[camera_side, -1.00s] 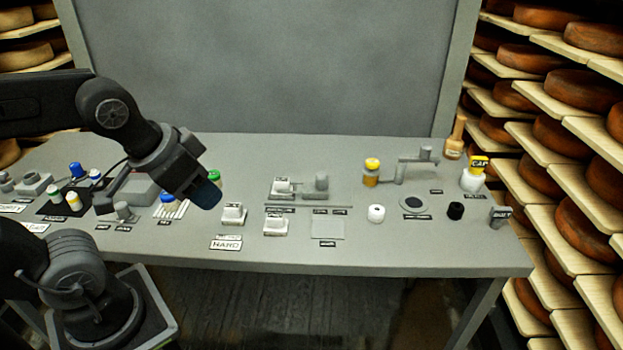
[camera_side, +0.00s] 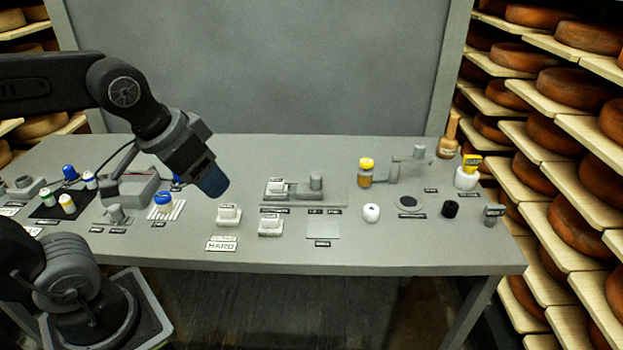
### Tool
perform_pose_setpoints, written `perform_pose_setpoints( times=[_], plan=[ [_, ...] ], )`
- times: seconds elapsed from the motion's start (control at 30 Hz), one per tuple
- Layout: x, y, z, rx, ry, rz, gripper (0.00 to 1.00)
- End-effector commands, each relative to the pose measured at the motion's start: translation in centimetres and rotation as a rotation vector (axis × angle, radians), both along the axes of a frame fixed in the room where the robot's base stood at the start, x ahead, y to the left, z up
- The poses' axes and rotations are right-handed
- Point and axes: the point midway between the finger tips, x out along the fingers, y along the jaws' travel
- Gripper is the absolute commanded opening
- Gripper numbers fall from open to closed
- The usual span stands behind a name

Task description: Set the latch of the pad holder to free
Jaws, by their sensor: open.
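My gripper (camera_side: 213,184), dark with a blue end, hangs tilted above the left-middle of the table, holding nothing that I can see. Its separate fingertips are hard to make out. A grey fixture with a rail (camera_side: 330,198) and an upright grey knob (camera_side: 316,181) stands to its right, with small labels along its front. This may be the pad holder with its latch, but the labels are too small to read. Another grey knob (camera_side: 115,213) with two labels below stands at left. I cannot tell the latch's setting. My gripper touches neither.
White blocks (camera_side: 229,214) (camera_side: 270,226) stand in front of the fixture. A blue-topped bottle (camera_side: 162,203) stands at left. The table's front strip is clear.

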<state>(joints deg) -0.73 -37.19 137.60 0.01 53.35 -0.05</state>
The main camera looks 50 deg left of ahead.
Motion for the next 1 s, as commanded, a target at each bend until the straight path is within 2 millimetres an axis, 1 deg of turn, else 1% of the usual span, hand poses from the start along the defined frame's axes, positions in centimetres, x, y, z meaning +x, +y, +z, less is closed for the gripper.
perform_pose_setpoints(
  times=[0.03, 0.07, 0.1, 0.17, 0.2, 0.27, 0.33, 0.43, 0.5, 0.57, 0.6, 0.7, 0.8, 0.9, 1.0],
  plan=[
    [1.6, 0.2, 0.7, -0.001, 0.023, 0.01, 0.59],
    [2.6, 0.4, 1.2, -0.001, 0.037, 0.014, 0.59],
    [4.0, 0.6, 1.7, -0.002, 0.056, 0.022, 0.59],
    [6.2, 1.0, 2.4, -0.004, 0.086, 0.034, 0.59],
    [7.7, 1.3, 2.7, -0.004, 0.106, 0.042, 0.59],
    [10.0, 1.7, 3.0, -0.007, 0.135, 0.053, 0.59],
    [12.7, 2.4, 3.1, -0.01, 0.169, 0.067, 0.59],
    [16.5, 3.3, 2.7, -0.014, 0.217, 0.086, 0.59],
    [19.2, 4.1, 2.0, -0.018, 0.251, 0.099, 0.59],
    [21.4, 4.8, 1.2, -0.021, 0.279, 0.111, 0.59],
    [22.8, 5.3, 0.5, -0.023, 0.298, 0.118, 0.59],
    [26.2, 6.6, -1.6, -0.03, 0.347, 0.137, 0.59],
    [28.9, 7.8, -3.9, -0.036, 0.389, 0.153, 0.59],
    [30.9, 8.8, -6.0, -0.042, 0.422, 0.166, 0.59],
    [32.0, 9.4, -7.5, -0.045, 0.444, 0.174, 0.59]
  ],
)
